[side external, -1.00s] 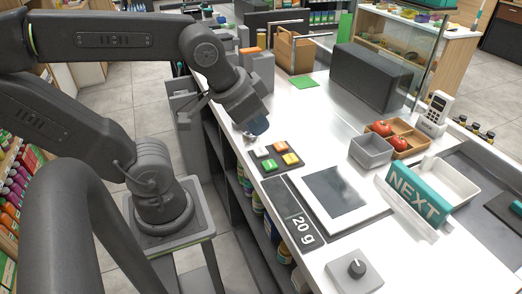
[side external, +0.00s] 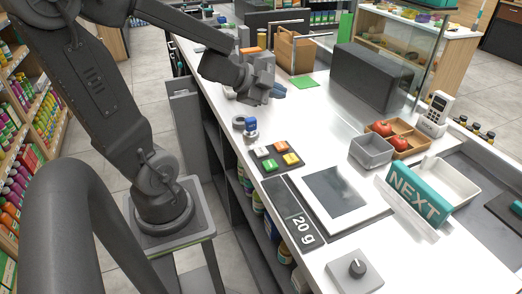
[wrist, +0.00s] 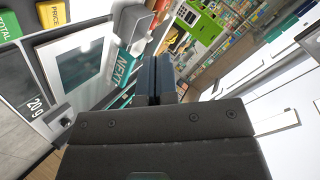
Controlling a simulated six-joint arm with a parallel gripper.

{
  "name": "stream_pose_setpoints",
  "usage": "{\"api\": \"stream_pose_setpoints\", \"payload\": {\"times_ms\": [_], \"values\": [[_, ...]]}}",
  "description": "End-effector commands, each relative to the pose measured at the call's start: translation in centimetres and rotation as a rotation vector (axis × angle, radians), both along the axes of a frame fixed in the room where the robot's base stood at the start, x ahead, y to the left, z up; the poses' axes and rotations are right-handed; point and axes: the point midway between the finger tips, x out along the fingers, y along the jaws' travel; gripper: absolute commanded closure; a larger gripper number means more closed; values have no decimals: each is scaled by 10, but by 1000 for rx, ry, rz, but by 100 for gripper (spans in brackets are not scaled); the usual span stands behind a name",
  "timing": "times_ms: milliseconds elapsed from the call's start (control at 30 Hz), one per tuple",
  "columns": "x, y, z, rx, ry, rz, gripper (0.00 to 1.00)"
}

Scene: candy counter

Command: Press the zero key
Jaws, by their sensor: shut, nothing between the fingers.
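A dark key pad (side external: 277,157) lies on the white counter with a white key (side external: 262,152), an orange key (side external: 281,146), a green key (side external: 269,165) and a yellow key (side external: 291,159). Their lettering is too small to read in the side view. In the wrist view a green key (wrist: 8,26) reads TOTAL and a yellow key (wrist: 54,14) reads PRICE; the white key is not visible there. My gripper (side external: 279,90) is raised beyond the pad, above the counter, shut and empty. Its dark fingers (wrist: 157,80) point forward, away from the keys.
The scale plate (side external: 338,192) and a 20 g display (side external: 303,230) are beside the pad. A small blue-and-white item (side external: 251,128) stands between pad and gripper. A dark box (side external: 372,77), grey bin (side external: 371,150), tomato tray (side external: 411,139) and NEXT sign (side external: 413,195) stand farther right.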

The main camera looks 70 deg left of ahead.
Motion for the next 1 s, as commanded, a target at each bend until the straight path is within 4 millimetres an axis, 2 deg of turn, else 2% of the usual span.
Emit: {"api": "stream_pose_setpoints", "payload": {"times_ms": [33, 200, 400, 800, 1000], "values": [[-5, 2, -10, -5, 43, -56, 100], [-27, 2, -33, -32, 173, -215, 100], [-43, 2, -45, -58, 254, -299, 100], [-44, 2, -47, -60, 262, -306, 100], [-44, 2, -61, -63, 264, -307, 100]]}}
